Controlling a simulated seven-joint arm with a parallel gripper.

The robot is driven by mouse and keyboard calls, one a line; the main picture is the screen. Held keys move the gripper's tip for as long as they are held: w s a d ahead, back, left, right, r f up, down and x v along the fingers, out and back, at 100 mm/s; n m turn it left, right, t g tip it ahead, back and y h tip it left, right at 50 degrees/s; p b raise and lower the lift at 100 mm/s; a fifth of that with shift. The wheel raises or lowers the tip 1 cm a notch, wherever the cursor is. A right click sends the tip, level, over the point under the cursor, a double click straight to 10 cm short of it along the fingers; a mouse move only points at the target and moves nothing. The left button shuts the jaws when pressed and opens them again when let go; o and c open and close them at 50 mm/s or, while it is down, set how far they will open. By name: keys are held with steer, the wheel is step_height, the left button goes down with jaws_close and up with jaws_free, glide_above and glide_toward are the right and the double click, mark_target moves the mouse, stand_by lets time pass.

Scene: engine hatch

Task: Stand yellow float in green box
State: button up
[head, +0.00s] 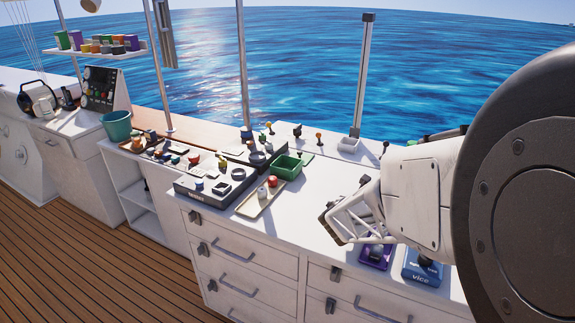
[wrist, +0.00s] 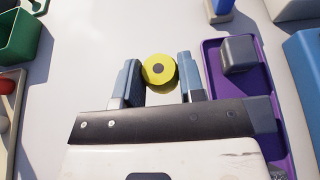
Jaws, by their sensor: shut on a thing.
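In the head view my gripper (head: 335,222) is over the right part of the white counter, and I cannot make out the float there. The green box (head: 286,167) stands on the counter to the left of and beyond my gripper, open at the top. Part of it shows at the upper left of the wrist view (wrist: 20,45).
A purple tray (wrist: 211,75) with a grey block (wrist: 238,53) lies close right of my gripper in the wrist view. A blue box (head: 422,268) stands right of it. A beige tray (head: 248,208) with small items is near the green box. Bare counter lies between.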

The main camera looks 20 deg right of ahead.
steer(key=shift+w+d+f, duration=0.1)
steer(key=shift+w+d, duration=0.25)
steer(key=shift+w, duration=0.5)
steer(key=shift+w+d+f, duration=0.1)
steer(key=shift+w+d, duration=0.3)
steer(key=shift+w, duration=0.5)
steer(key=shift+w+d+f, duration=0.1)
steer(key=shift+w+d, duration=0.25)
steer(key=shift+w, duration=0.5)
steer(key=shift+f, duration=1.75)
steer(key=shift+f, duration=0.15)
steer(key=o, duration=0.9)
steer(key=shift+r, duration=0.2)
